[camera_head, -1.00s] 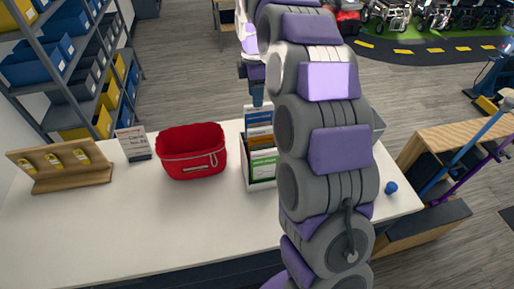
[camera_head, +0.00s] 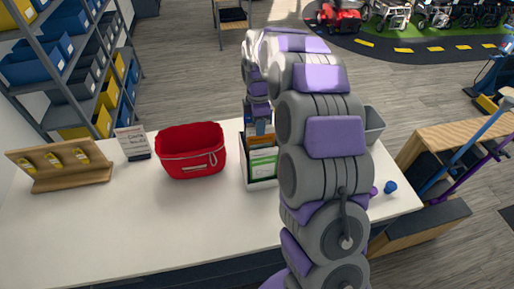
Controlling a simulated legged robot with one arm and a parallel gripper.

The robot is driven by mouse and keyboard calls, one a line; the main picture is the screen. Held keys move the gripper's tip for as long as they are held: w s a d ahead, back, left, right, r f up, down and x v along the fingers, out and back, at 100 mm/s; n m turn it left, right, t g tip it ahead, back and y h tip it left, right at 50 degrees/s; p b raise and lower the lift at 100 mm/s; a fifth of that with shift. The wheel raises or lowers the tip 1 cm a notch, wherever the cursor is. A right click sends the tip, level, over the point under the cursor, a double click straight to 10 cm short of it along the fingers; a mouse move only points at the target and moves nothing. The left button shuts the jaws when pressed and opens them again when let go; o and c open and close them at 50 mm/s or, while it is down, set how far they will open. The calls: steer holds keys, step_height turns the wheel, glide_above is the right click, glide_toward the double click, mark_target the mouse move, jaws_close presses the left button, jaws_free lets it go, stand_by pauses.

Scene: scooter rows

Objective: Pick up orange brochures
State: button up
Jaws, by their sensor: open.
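The brochure holder (camera_head: 261,184) stands on the white table, left of my arm's lower links. Orange brochures (camera_head: 263,140) show as a thin band in its rear part, behind white-and-green brochures (camera_head: 262,163). My gripper (camera_head: 260,129) points down right at the top of the rear brochures, and it covers the blue ones there. It is open. I cannot tell whether its fingers touch the brochures or straddle them. My arm hides the right side of the holder.
A red pouch (camera_head: 191,152) stands just left of the holder. A small sign (camera_head: 132,143) and a wooden rack (camera_head: 62,165) are farther left. A grey bin (camera_head: 374,124) and a blue ball (camera_head: 390,187) are right of my arm. The front left tabletop is clear.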

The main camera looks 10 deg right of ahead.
steer(key=shift+d+f, duration=0.4)
steer(key=shift+f, duration=0.15)
steer(key=shift+d, duration=0.55)
steer(key=shift+a, duration=0.8)
steer(key=c, duration=0.5)
steer(key=shift+a, duration=0.25)
steer(key=shift+c, duration=1.3)
steer(key=shift+d, duration=0.75)
jaws_close()
